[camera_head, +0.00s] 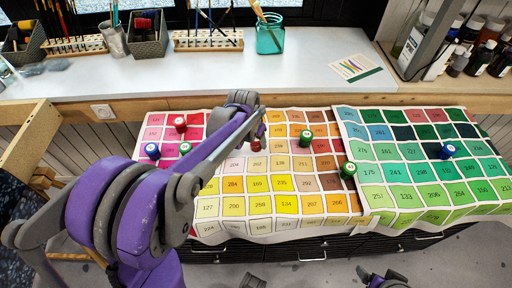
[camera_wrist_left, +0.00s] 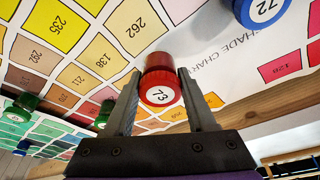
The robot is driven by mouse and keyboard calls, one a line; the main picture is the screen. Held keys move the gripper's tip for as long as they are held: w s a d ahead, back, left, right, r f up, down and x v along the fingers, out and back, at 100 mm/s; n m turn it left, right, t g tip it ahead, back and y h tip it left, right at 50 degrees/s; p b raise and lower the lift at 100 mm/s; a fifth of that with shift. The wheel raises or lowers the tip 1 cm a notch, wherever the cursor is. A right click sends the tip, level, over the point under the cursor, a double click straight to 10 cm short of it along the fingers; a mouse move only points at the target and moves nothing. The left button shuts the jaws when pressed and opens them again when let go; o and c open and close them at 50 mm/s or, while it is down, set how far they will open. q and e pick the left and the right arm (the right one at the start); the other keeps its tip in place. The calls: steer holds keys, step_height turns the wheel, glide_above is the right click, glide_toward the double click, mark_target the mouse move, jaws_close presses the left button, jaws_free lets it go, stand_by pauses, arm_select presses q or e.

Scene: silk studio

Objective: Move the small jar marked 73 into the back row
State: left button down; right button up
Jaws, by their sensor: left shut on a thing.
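The small red jar with a white label marked 73 (camera_wrist_left: 160,92) is between the fingers of my left gripper (camera_wrist_left: 158,100) in the left wrist view. Both fingers close on its sides. In the head view the red jar (camera_head: 257,146) shows below my left gripper (camera_head: 259,136), over the cloth chart (camera_head: 232,226) near the orange squares. The arm hides part of the chart there, and I cannot tell whether the jar touches the cloth. Dark parts of my right arm show at the bottom edge of the head view; its fingers are not clear.
On the chart stand a red jar (camera_head: 180,124), a blue jar (camera_head: 152,150), a green jar (camera_head: 306,138), another green jar (camera_head: 348,169) and a blue jar (camera_head: 446,151) at right. A blue jar marked 72 (camera_wrist_left: 262,10) shows in the wrist view. The white worktop (camera_head: 270,75) lies behind.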

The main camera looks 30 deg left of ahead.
mark_target(256, 147)
arm_select(q)
step_height(256, 147, down, 3)
steer(key=shift+f, duration=0.15)
steer(key=shift+f+b, duration=0.15)
steer(key=shift+b, duration=0.2)
steer(key=shift+c, duration=1.1)
jaws_free()
